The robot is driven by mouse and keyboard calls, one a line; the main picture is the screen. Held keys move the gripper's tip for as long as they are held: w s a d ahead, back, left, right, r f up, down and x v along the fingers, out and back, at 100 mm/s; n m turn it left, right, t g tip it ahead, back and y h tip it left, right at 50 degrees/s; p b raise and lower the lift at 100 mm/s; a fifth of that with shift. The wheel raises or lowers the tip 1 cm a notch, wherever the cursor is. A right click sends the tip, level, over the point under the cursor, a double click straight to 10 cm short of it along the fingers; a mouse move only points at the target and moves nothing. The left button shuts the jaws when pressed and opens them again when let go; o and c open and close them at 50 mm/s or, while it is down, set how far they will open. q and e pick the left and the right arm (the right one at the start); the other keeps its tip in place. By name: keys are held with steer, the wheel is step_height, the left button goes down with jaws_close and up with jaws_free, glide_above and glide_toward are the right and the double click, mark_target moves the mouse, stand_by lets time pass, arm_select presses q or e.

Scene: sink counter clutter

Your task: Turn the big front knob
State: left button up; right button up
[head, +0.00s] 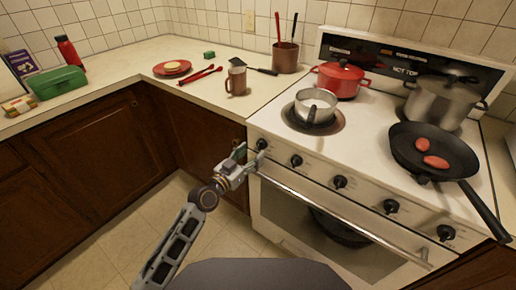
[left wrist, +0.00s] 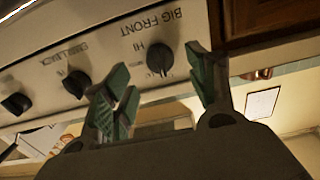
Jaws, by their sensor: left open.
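The big front knob (head: 261,144) is the black knob at the left end of the stove's front panel. In the left wrist view, the big front knob (left wrist: 160,57) sits under upside-down "BIG FRONT" and "HI" lettering. My left gripper (head: 247,157) is open in front of the panel's left end. In the left wrist view, the green-padded fingers of my left gripper (left wrist: 157,64) show on either side of the knob, with nothing held. I cannot tell whether they touch it. My right gripper is not in view.
Other knobs (head: 340,182) run rightward along the panel. The oven handle (head: 335,211) lies just below. A small pot (head: 316,103), red pot (head: 341,80), steel pot (head: 440,100) and black pan (head: 430,155) stand on the stove. A mug (head: 237,80) is on the left counter.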

mark_target(261, 145)
arm_select(q)
steer(key=x, duration=0.4)
steer(key=shift+w+d, duration=0.2)
steer(key=shift+w, duration=0.15)
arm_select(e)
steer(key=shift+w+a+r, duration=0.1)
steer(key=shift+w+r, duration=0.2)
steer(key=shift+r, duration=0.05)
arm_select(q)
steer(key=c, duration=1.1)
steer(key=shift+o, duration=0.2)
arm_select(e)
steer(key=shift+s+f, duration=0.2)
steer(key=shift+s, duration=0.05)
